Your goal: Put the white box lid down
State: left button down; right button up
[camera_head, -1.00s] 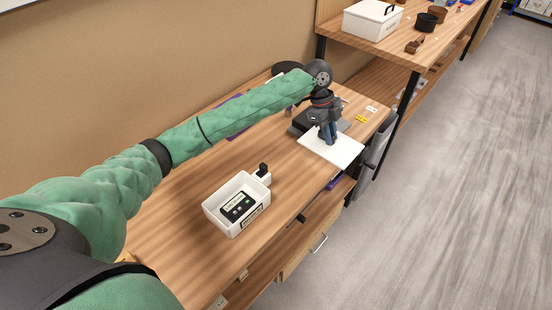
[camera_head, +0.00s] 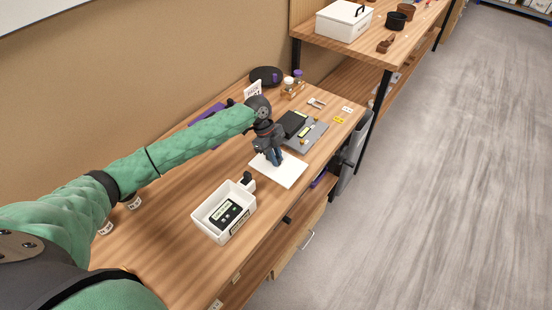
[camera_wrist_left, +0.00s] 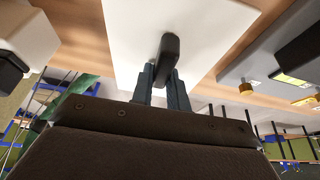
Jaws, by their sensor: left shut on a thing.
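The white box lid (camera_head: 285,173) is a flat white plate above or on the wooden table, between the open white box and the grey device. My left gripper (camera_head: 272,160) is shut on its dark handle, pointing down from above. In the left wrist view the handle (camera_wrist_left: 171,48) stands between my two fingertips, with the white plate (camera_wrist_left: 125,35) behind it. I cannot tell whether the plate touches the table. The open white box (camera_head: 203,220) holds a dark device with a screen (camera_head: 227,213). My right gripper is not in view.
A grey device (camera_head: 309,135) and a black block (camera_head: 290,123) lie just beyond the lid. A yellow tag (camera_head: 339,120) lies to the right. A lidded white box (camera_head: 343,20) stands on the higher table. Bare wood lies left of the lid.

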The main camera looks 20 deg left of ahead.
pick_arm(q)
jog(key=shift+f+p, duration=0.35)
jog(key=shift+f, duration=0.65)
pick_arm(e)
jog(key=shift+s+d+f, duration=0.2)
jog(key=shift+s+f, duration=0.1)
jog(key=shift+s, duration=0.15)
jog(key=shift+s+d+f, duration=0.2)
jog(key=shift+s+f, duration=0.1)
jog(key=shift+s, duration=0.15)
pick_arm(q)
jog(key=shift+f, duration=0.1)
jog(key=c, duration=1.4)
grip_release()
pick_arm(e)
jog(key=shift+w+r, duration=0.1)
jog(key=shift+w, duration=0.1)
pick_arm(q)
jog(key=shift+o, duration=0.2)
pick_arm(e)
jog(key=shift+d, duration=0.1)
